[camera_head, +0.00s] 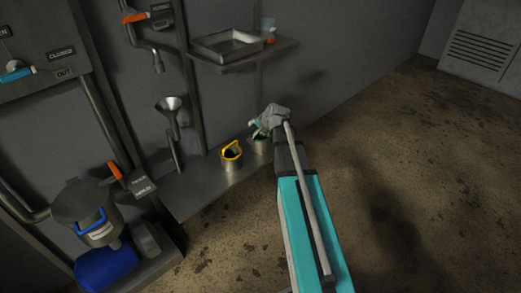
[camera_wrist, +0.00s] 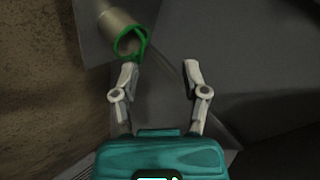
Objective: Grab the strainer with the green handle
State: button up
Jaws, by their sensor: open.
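The strainer with the green handle shows in the wrist view as a metal cylinder (camera_wrist: 115,28) with a green looped handle (camera_wrist: 131,42). In the head view it is the green-marked metal container (camera_head: 262,146) on the low shelf, partly hidden by my gripper. My gripper (camera_wrist: 160,70) is open, with nothing between its fingers. The green handle is just ahead of the left fingertip in the wrist view, outside the gap between the fingers; I cannot tell whether they touch. In the head view my gripper (camera_head: 265,124) is over the strainer's place.
A similar container with a yellow handle (camera_head: 231,161) stands to the left on the low shelf (camera_head: 198,188). An upper wall shelf (camera_head: 245,54) holds a metal tray (camera_head: 226,44). A funnel (camera_head: 169,104) and pipes are on the wall. The floor to the right is clear.

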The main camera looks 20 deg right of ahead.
jog(key=w+d+f+m+t+h+b, duration=0.1)
jog(key=w+d+f+m+b, duration=0.1)
jog(key=d+f+b, duration=0.1)
jog(key=w+d+f+m+t+b, duration=0.2)
jog(key=w+d+f+b, duration=0.1)
jog(key=d+b, duration=0.3)
jog(key=shift+w+d+f+m+h+b, duration=0.3)
jog(key=shift+d+f, duration=0.4)
jog(key=shift+d, duration=0.6)
jog(key=shift+s, duration=0.1)
jog(key=b, duration=0.4)
send_over(269, 137)
jog(key=shift+s+a+f, duration=0.15)
jog(key=shift+f, duration=2.05)
jog(key=shift+b+x, duration=1.65)
jog(key=shift+x, duration=1.05)
jog(key=shift+s, duration=0.1)
jog(key=shift+c, duration=0.3)
grip_shut()
